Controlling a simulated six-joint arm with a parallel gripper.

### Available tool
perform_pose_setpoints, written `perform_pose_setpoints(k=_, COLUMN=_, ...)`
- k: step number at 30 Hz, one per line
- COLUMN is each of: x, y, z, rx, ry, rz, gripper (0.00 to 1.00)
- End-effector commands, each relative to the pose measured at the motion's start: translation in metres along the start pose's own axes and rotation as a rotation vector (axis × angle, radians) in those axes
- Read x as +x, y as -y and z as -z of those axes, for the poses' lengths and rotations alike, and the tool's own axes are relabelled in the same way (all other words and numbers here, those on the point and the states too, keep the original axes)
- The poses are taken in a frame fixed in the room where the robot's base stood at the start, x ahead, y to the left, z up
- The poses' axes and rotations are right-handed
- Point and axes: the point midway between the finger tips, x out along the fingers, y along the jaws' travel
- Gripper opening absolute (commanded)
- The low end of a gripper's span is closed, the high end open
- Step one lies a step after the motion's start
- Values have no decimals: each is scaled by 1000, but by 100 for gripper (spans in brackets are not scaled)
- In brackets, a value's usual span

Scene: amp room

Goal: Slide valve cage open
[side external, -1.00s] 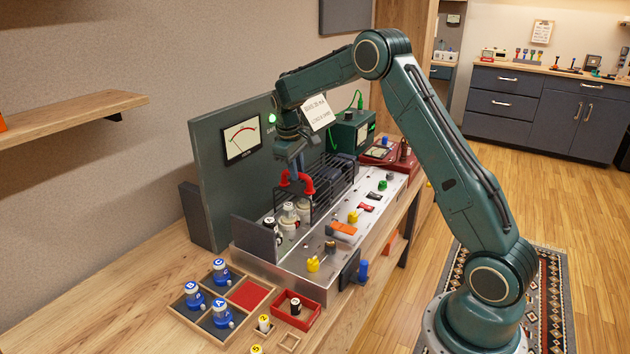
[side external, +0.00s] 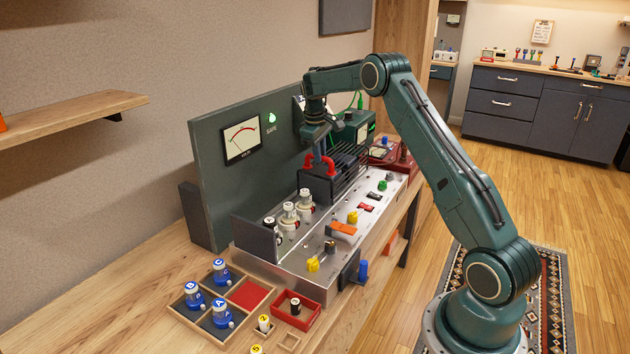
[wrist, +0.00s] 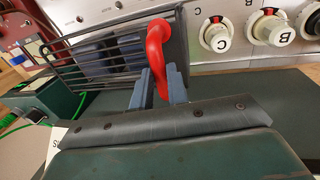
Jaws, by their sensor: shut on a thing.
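The valve cage (side external: 345,172) is a black wire cage on the metal chassis (side external: 300,245), with a red handle (side external: 319,165) at its near end. It also shows in the wrist view (wrist: 95,55), with the red handle (wrist: 158,50) between the jaws. My gripper (side external: 318,160) is shut on the red handle; its two blue-grey fingers (wrist: 158,92) sit on either side of it. The cage stands over the dark blocks at the chassis's far end. White valve sockets (side external: 290,215) stand uncovered; in the wrist view they show red marks and letters (wrist: 218,38).
A grey panel with a meter (side external: 241,138) and a green lit lamp (side external: 272,118) stands behind the chassis. A green box (side external: 352,128) stands beyond the cage.

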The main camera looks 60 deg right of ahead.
Motion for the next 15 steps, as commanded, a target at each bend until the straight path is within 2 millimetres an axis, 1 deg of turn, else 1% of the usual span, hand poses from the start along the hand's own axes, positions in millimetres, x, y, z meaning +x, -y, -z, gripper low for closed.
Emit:
perform_pose_setpoints(k=2, x=-1, y=0, z=0, rx=1, ry=-2, rz=-2, gripper=0)
perform_pose_setpoints(k=3, x=-1, y=0, z=0, rx=1, ry=-2, rz=-2, gripper=18)
perform_pose_setpoints(k=5, x=-1, y=0, z=1, rx=1, ry=-2, rz=-2, gripper=30)
perform_pose_setpoints(k=6, x=-1, y=0, z=1, rx=0, ry=-2, rz=-1, gripper=38)
perform_pose_setpoints(k=15, x=-1, y=0, z=0, rx=0, ry=-1, rz=-1, gripper=38)
